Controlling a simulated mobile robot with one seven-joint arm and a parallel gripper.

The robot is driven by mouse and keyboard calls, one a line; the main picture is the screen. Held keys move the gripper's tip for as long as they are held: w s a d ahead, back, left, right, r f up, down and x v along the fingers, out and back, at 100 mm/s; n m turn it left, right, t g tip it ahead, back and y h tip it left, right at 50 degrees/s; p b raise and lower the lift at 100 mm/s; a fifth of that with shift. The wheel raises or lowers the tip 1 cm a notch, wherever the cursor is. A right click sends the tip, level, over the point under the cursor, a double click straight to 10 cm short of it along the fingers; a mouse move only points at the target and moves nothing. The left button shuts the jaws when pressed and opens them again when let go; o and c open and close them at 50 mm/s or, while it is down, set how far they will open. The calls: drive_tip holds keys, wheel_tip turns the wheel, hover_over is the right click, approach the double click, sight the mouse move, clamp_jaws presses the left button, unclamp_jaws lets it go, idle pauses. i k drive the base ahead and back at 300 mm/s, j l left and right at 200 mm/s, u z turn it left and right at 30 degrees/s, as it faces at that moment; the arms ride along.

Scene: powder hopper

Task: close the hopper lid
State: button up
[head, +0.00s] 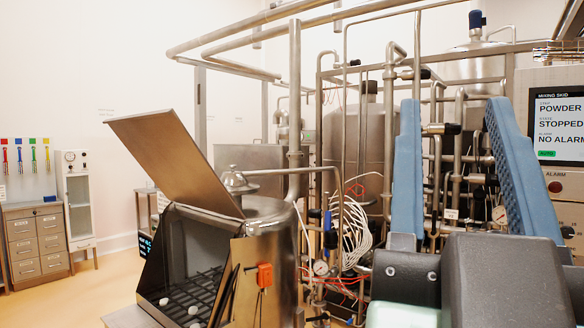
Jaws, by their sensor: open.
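The hopper lid (172,157) is a flat brushed-metal panel at left centre. It stands open, tilted up and leaning to the left above the hopper (240,285). The hopper is a dark-mouthed metal box at the lower left. Its opening shows a dark grid (205,287) with several whitish lumps on it. My gripper (453,108) is at the right, with two long blue fingers spread wide apart. Nothing shows held between them; only pipework stands behind. The gripper is to the right of the lid and apart from it in the picture.
An orange box (264,275) is on the hopper's right side. A domed steel vessel (265,212) stands behind the hopper. Dense pipes and white hoses (350,228) fill the centre. A control screen (560,125) reads "POWDER STOPPED, NO ALARM". Floor at far left is clear before drawers (37,243).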

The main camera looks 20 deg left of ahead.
sight(159, 141)
drive_tip(key=i+u, duration=0.2)
drive_tip(key=u, duration=0.2)
drive_tip(key=i+u, duration=0.15)
drive_tip(key=u, duration=0.3)
drive_tip(key=i+u, duration=0.2)
drive_tip(key=u, duration=0.2)
drive_tip(key=i+l+u, duration=0.15)
drive_tip(key=u, duration=0.25)
drive_tip(key=i+l+u, duration=0.25)
drive_tip(key=i+l, duration=0.15)
drive_tip(key=l, duration=0.2)
drive_tip(key=i+l+u, duration=0.15)
drive_tip(key=l, duration=0.2)
drive_tip(key=i+l+u, duration=0.1)
drive_tip(key=l, duration=0.25)
drive_tip(key=i+l+u, duration=0.15)
drive_tip(key=l, duration=0.25)
drive_tip(key=i+l+u, duration=0.1)
drive_tip(key=i+l, duration=0.15)
drive_tip(key=i+l+u, duration=0.25)
drive_tip(key=l, duration=0.8)
drive_tip(key=l+u, duration=0.2)
drive_tip(key=l, duration=1.15)
drive_tip(key=z, duration=0.05)
